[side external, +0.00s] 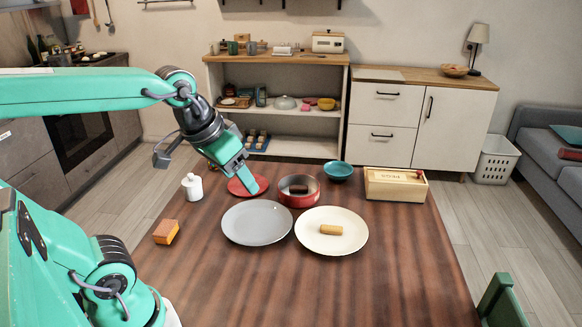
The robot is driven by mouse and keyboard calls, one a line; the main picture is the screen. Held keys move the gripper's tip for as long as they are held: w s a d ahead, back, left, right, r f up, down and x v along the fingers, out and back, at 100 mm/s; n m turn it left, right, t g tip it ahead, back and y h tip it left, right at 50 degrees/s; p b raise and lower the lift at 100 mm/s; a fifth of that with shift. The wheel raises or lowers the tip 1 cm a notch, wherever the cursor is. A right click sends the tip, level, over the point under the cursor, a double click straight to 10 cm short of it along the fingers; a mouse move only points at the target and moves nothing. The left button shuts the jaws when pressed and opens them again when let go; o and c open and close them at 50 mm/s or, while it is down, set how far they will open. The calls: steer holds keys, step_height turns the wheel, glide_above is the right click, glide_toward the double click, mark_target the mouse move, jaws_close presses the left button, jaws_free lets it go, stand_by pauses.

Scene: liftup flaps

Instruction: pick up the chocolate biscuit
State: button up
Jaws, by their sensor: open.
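A small dark brown piece (299,189), which looks like the chocolate biscuit, lies inside a red round pan (300,200) on the wooden table. The pan's wall hides part of its inside. My gripper (250,188) points down over a red plate (235,188), just left of the pan. It is open, and I see nothing held in it. The jaws are seen edge-on, and their gap is hard to make out. A tan, roll-shaped piece (331,229) lies on a cream plate (345,245), in front and to the right of the pan.
A grey plate (257,222) is empty in front of my gripper. A teal bowl (339,171) and a wooden box (395,185) stand behind and right of the pan. A white jar (192,187) and an orange-brown block (166,231) are at left. The table's front is clear.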

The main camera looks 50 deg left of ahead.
steer(key=w+a+r+n+g, duration=0.1)
steer(key=w+a+r+n, duration=0.15)
steer(key=w, duration=0.75)
steer(key=n+g, duration=0.4)
steer(key=n, duration=0.3)
glide_above(299, 188)
steer(key=shift+m, duration=0.25)
step_height(299, 188, down, 21)
steer(key=shift+r, duration=0.1)
steer(key=shift+f, duration=1.35)
steer(key=shift+a+f, duration=0.1)
steer(key=shift+f, duration=2.5)
